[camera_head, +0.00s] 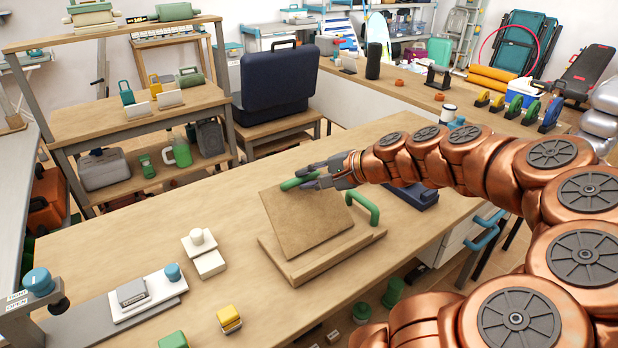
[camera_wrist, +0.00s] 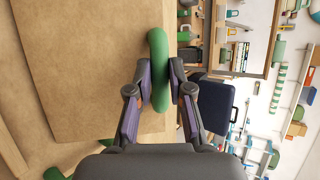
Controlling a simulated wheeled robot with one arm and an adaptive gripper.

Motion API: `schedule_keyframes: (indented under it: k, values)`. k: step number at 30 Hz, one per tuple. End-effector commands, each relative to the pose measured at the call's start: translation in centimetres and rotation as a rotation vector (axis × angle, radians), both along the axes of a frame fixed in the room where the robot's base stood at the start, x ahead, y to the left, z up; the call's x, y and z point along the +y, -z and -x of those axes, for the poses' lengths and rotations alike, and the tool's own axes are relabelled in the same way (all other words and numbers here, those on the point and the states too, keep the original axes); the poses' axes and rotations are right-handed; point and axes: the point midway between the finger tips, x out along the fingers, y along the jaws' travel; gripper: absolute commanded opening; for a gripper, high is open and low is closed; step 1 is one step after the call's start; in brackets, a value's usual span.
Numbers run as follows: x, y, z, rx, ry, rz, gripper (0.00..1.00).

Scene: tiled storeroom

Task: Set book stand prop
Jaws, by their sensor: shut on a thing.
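The book stand is a tan wooden panel (camera_head: 303,222) tilted up on a flat wooden base (camera_head: 325,252) on the workbench. A green handle (camera_head: 299,181) sits at the panel's top edge. My gripper (camera_head: 318,178) reaches in from the right and is shut on this handle. In the wrist view, the green handle (camera_wrist: 158,70) lies between the two fingers, beside the panel (camera_wrist: 85,70). A second green loop (camera_head: 362,207) stands at the right side of the stand; part of it shows in the wrist view (camera_wrist: 54,173). The space behind the panel is hidden.
The wooden workbench (camera_head: 130,235) has free room left of the stand. White blocks (camera_head: 209,263), a white device plate (camera_head: 147,293) and a yellow block (camera_head: 229,318) lie on it. A dark blue case (camera_head: 412,193) lies right of the stand, below my arm.

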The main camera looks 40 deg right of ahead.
Motion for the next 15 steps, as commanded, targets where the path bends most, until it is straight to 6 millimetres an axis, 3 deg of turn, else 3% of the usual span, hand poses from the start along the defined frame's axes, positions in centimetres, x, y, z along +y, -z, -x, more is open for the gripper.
schedule_keyframes:
  k: [14,15]
  values:
    - [-0.01,-0.06,-0.02,-0.001,0.0,0.0,0.0]
    - [-0.01,-0.05,-0.01,-0.001,0.0,0.0,0.24]
